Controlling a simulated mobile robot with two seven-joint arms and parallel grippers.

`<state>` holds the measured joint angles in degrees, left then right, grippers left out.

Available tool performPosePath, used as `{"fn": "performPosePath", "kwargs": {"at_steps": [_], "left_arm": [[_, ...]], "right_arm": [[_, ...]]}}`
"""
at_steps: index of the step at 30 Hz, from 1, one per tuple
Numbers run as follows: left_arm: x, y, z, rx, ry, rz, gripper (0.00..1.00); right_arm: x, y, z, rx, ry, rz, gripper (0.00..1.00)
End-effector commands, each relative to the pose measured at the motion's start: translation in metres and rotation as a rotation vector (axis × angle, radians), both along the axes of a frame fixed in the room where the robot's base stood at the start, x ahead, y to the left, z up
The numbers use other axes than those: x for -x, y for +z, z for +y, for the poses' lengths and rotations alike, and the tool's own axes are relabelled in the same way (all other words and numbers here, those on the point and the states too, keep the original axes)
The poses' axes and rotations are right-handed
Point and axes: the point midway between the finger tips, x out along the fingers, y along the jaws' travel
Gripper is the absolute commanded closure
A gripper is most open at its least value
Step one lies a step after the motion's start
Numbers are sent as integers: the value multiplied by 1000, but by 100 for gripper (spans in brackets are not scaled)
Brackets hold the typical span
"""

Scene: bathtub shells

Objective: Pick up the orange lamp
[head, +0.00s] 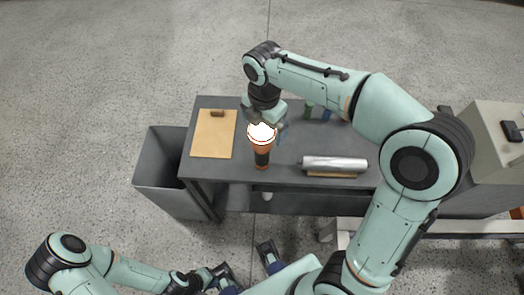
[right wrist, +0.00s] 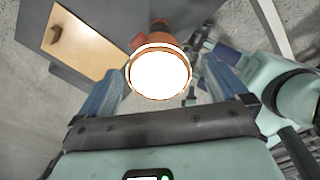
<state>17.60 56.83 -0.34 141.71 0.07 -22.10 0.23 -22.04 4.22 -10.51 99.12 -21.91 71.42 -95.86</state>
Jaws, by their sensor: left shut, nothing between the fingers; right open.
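The orange lamp (head: 262,149) stands upright near the front edge of the grey table, with a glowing white top and a dark band around its lower body. In the right wrist view the lamp (right wrist: 160,73) shows its bright round face, with orange behind it. My right gripper (head: 266,122) is over the lamp's top, coming from behind and above. It is open; in the right wrist view its blue fingers (right wrist: 168,80) stand apart on either side of the lamp, with gaps visible. My left gripper (head: 213,275) is low at the front, away from the table, shut and empty.
A clipboard (head: 214,134) lies left of the lamp. A silver roll (head: 334,163) lies to its right. Green and blue items (head: 309,111) stand behind, partly hidden by my right arm. A grey bin (head: 160,175) stands left of the table (head: 290,171). A pale machine (head: 494,135) is at right.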

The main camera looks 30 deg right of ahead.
Motion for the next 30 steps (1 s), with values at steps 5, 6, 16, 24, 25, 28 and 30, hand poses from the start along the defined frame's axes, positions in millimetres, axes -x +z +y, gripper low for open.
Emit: {"fn": "performPosePath", "kwargs": {"at_steps": [5,6,16,24,25,28,30], "left_arm": [[2,-6,0,0,0,2,100],[2,-7,0,0,0,2,100],[2,-7,0,0,0,2,100],[2,-7,0,0,0,2,100],[2,-7,0,0,0,2,100],[2,-7,0,0,0,2,100],[2,-6,0,0,0,2,100]], "right_arm": [[0,-29,3,1,-1,4,0],[0,-33,3,1,-1,4,0],[-1,-37,3,0,-1,0,6],[-1,-36,3,0,-1,-1,84],[-1,-36,3,0,-1,-1,84],[-1,-36,3,0,-1,-1,84],[-1,-36,3,0,-1,-1,84]]}}
